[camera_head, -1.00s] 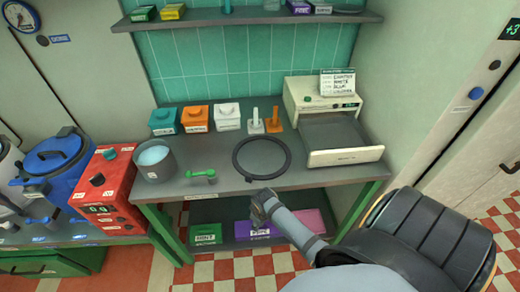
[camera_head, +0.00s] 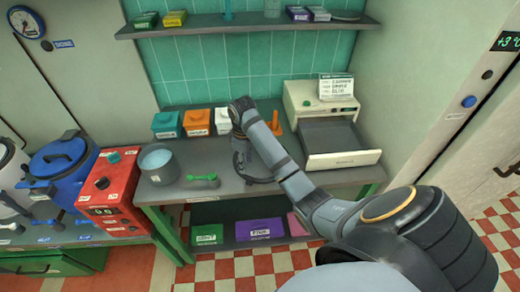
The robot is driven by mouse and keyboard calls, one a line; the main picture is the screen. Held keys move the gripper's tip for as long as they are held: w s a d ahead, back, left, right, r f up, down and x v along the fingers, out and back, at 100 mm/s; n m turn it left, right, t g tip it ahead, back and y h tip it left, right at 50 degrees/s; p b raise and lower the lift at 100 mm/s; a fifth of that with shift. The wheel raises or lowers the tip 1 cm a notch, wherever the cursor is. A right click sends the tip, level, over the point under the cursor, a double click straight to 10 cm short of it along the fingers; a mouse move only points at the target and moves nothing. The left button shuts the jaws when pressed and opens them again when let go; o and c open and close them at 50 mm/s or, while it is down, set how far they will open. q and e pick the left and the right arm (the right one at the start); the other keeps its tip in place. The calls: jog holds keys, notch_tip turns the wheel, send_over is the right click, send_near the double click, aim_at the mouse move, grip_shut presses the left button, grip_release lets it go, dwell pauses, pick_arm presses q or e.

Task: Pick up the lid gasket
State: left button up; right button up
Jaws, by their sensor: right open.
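The lid gasket (camera_head: 260,181) is a thin dark ring on the grey counter; only part of its front rim shows, and my right arm hides most of the rest. My right gripper (camera_head: 240,163) points down over the left part of the ring. It is open, with its fingertips close to the counter; I cannot tell whether they touch the ring. My left gripper is not in view.
A grey pot (camera_head: 158,165) and a green-handled tool (camera_head: 203,180) lie to the left on the counter (camera_head: 188,194). Teal, orange and white boxes (camera_head: 196,122) stand behind. A machine with an open drawer (camera_head: 344,159) stands at the right.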

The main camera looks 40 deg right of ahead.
aim_at(249, 178)
notch_tip(249, 178, down, 6)
jog(key=b, duration=0.5)
jog(key=shift+r, duration=0.3)
jog(key=f+b, duration=0.2)
jog(key=f, duration=0.1)
jog(key=f+b, duration=0.2)
jog(key=shift+s+d, duration=0.1)
jog(key=shift+d, duration=0.25)
jog(key=shift+c, duration=0.6)
grip_shut()
